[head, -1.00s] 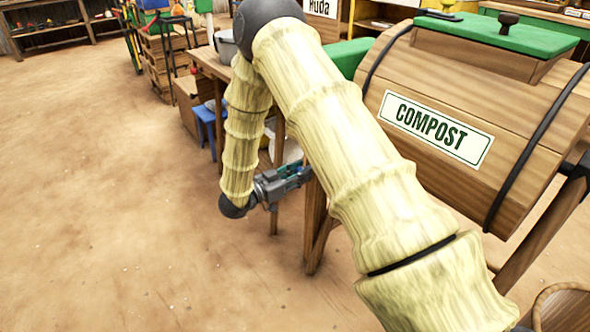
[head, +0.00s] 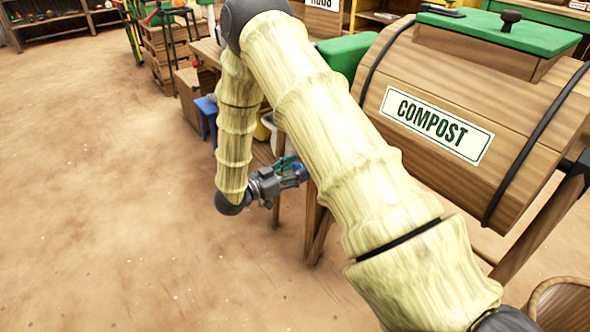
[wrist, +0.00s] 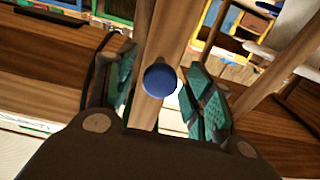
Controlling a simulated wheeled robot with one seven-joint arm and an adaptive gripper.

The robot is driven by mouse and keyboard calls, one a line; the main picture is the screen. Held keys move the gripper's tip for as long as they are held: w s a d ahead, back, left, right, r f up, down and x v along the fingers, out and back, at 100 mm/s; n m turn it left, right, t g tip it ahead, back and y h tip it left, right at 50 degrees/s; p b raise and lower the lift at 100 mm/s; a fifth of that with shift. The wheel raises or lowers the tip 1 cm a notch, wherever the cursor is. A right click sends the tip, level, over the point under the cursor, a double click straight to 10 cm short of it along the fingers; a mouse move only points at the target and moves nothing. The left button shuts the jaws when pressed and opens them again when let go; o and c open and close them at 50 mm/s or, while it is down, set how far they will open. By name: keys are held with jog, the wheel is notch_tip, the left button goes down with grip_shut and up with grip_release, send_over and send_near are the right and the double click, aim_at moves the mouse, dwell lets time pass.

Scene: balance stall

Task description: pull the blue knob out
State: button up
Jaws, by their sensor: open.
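The round blue knob (wrist: 160,80) shows in the wrist view, in front of a wooden post (wrist: 168,30). It lies between the two green-padded fingers of my gripper (wrist: 165,92), with a gap on each side. My gripper is open and does not touch the knob in this view. In the head view my gripper (head: 288,172) is low beside a wooden leg of the compost stand, pointing right. A small bit of blue shows at its fingertips there; the rest of the knob is hidden by the fingers and my arm.
A wooden compost barrel (head: 395,72) with a green lid (head: 497,32) stands on the right. A blue stool (head: 207,113) and crates (head: 160,60) are behind my arm. A woven basket (head: 565,300) sits at lower right. The dirt floor on the left is clear.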

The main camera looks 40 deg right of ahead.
jog(key=a, duration=1.1)
jog(key=shift+a, duration=0.4)
jog(key=shift+f, duration=0.1)
